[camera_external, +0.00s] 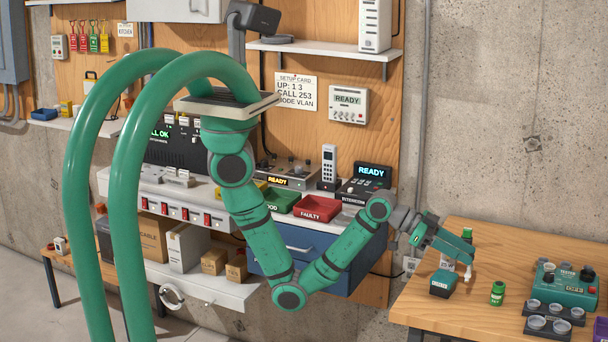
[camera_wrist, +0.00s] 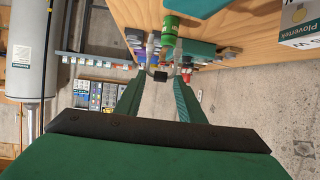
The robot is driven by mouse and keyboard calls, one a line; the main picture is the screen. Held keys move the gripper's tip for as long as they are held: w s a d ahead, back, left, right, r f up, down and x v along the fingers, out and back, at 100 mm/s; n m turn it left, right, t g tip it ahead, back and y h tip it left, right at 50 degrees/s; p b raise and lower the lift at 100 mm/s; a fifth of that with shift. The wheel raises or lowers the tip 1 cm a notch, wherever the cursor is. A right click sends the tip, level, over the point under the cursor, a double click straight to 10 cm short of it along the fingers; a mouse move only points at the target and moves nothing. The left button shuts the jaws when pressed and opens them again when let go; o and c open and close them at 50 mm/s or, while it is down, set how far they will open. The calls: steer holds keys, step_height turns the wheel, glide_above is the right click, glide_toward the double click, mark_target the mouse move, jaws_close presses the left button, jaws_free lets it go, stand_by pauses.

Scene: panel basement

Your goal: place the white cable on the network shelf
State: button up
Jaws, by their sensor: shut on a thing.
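My gripper (camera_external: 466,262) is at the left part of the wooden table on the right, with its fingers pointing down. It is shut on a small white thing (camera_external: 468,273), which shows below the fingertips; I cannot tell whether this is the white cable. A white shelf (camera_external: 310,46) at the top of the wooden panel carries a white upright box (camera_external: 375,24); no label on this shelf is readable.
On the wooden table (camera_external: 420,312), a dark green block (camera_external: 442,284) and a green canister (camera_external: 497,293) stand near my gripper. A green device (camera_external: 564,287) is further right. Green (camera_external: 281,200) and red (camera_external: 318,208) trays sit on the bench left. A white loop (camera_external: 172,296) shows below.

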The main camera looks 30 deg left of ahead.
steer(key=s+f, duration=0.1)
steer(key=s, duration=0.3)
steer(key=s+d+f, duration=0.1)
steer(key=s+f, duration=0.1)
steer(key=s, duration=0.2)
steer(key=s+f, duration=0.2)
steer(key=s, duration=0.2)
steer(key=shift+d+f, duration=0.25)
steer(key=shift+d, duration=0.1)
steer(key=s+a+f+n+t, duration=0.1)
steer(key=s+a+f, duration=0.1)
steer(key=s, duration=0.4)
step_height(320, 180, up, 18)
steer(key=w+a+m+g, duration=0.1)
steer(key=w+a, duration=0.1)
steer(key=w, duration=1.1)
steer(key=w+a+g, duration=0.1)
steer(key=w+a, duration=0.2)
steer(key=w, duration=1.1)
step_height(320, 180, down, 5)
steer(key=shift+w, duration=0.15)
